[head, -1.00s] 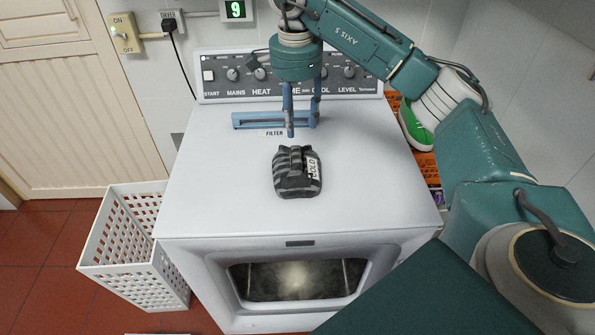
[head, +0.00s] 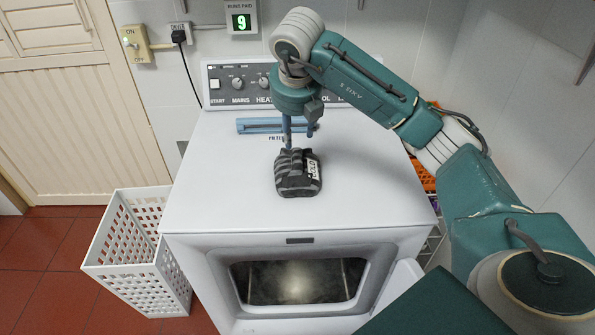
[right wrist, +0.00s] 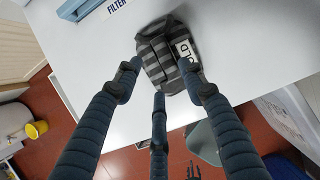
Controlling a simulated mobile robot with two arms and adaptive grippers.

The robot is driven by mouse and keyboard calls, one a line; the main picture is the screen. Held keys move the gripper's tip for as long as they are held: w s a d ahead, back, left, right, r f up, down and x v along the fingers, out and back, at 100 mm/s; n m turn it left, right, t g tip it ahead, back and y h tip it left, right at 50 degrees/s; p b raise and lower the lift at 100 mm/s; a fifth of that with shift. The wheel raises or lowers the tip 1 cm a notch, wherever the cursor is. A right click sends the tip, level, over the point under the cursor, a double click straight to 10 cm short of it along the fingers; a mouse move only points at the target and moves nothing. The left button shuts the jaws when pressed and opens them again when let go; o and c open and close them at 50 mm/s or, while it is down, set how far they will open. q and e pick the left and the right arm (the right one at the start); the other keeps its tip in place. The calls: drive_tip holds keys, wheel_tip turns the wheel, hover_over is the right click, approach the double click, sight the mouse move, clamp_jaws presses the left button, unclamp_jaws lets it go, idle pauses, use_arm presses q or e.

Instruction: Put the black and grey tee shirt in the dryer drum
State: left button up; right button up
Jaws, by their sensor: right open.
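The black and grey tee shirt (head: 298,182) is a small striped folded bundle with a white label, lying on top of the white dryer (head: 215,200). It also shows in the right wrist view (right wrist: 160,62), at the fingertips. My right gripper (head: 299,143) is open with its fingers pointing down at the shirt's back edge. In the right wrist view its fingers (right wrist: 155,80) are spread around the shirt's near side, with nothing held; I cannot tell whether they touch it. The dryer drum (head: 297,283) shows through the front opening below. My left gripper is not in view.
A white perforated basket (head: 135,262) stands on the red floor left of the dryer. A blue filter handle (head: 262,125) and the control panel are at the dryer's back. The dryer door (head: 402,285) stands open at the right of the opening. The dryer top's left side is clear.

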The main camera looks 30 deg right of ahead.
drive_tip(key=p, duration=0.1)
hover_over(295, 155)
drive_tip(key=s, duration=0.1)
drive_tip(key=f, duration=0.4)
drive_tip(key=shift+s+a+f, duration=0.1)
drive_tip(key=shift+s+a, duration=0.05)
drive_tip(key=shift+a, duration=0.1)
drive_tip(key=p+x, duration=0.1)
drive_tip(key=x, duration=0.2)
drive_tip(key=p+x, duration=0.1)
drive_tip(key=shift+s+a+f+p, duration=0.25)
drive_tip(key=shift+a+f+p, duration=0.1)
drive_tip(key=shift+f, duration=0.25)
drive_tip(key=shift+w+d+f, duration=0.1)
drive_tip(key=shift+f, duration=0.15)
drive_tip(key=shift+r, duration=0.1)
clamp_jaws()
